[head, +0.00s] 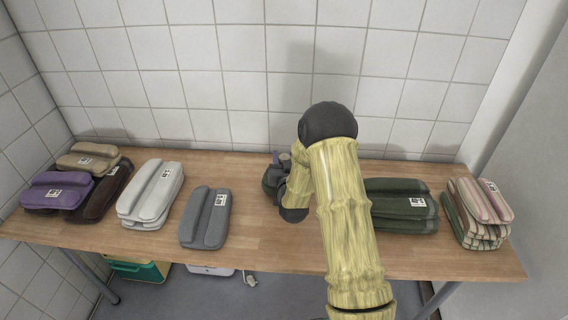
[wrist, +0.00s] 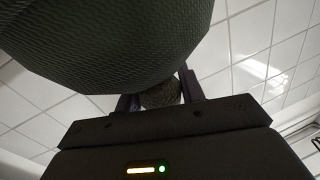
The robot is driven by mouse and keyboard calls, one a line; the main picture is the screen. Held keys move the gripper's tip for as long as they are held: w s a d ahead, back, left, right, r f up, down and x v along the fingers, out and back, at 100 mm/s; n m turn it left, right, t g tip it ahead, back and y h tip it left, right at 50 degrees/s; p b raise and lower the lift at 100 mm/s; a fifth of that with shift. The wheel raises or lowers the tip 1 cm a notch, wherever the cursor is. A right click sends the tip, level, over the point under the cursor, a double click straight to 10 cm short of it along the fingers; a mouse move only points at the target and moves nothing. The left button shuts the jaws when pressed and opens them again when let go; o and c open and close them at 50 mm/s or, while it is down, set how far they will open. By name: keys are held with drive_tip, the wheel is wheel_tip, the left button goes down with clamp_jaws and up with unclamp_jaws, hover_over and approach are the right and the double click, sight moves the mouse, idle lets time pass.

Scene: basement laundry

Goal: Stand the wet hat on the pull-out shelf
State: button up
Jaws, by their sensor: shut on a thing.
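A dark grey-green knitted thing, apparently the hat (wrist: 110,40), fills the top of the wrist view. A round, rough-textured knob (wrist: 160,95) joins it below. My gripper (wrist: 161,88) has its two purple fingers on either side of this knob and is shut on it. In the head view the dark hat (head: 270,181) shows only in part, just left of my yellow arm, over the middle of the wooden table. My arm hides most of the gripper there. I cannot tell whether the hat touches the table. No pull-out shelf can be made out.
Folded stacks stand on the wooden table (head: 250,245): purple and brown (head: 60,190), white (head: 150,192), grey (head: 205,217), dark green (head: 400,205), striped (head: 480,212). A tiled wall closes the back. A green-yellow box (head: 138,270) stands beneath. Bare wood shows right of the grey stack.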

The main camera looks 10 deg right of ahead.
drive_tip(key=shift+w+f, duration=0.1)
drive_tip(key=shift+f, duration=0.7)
drive_tip(key=shift+a+f, duration=0.2)
drive_tip(key=shift+f, duration=0.05)
drive_tip(key=shift+r, duration=0.1)
drive_tip(key=shift+s+d+f, duration=0.2)
drive_tip(key=shift+d, duration=0.15)
drive_tip(key=o, duration=1.3)
drive_tip(key=shift+c, duration=0.2)
drive_tip(key=shift+s+a, duration=0.1)
drive_tip(key=shift+a, duration=0.05)
drive_tip(key=shift+r, duration=0.1)
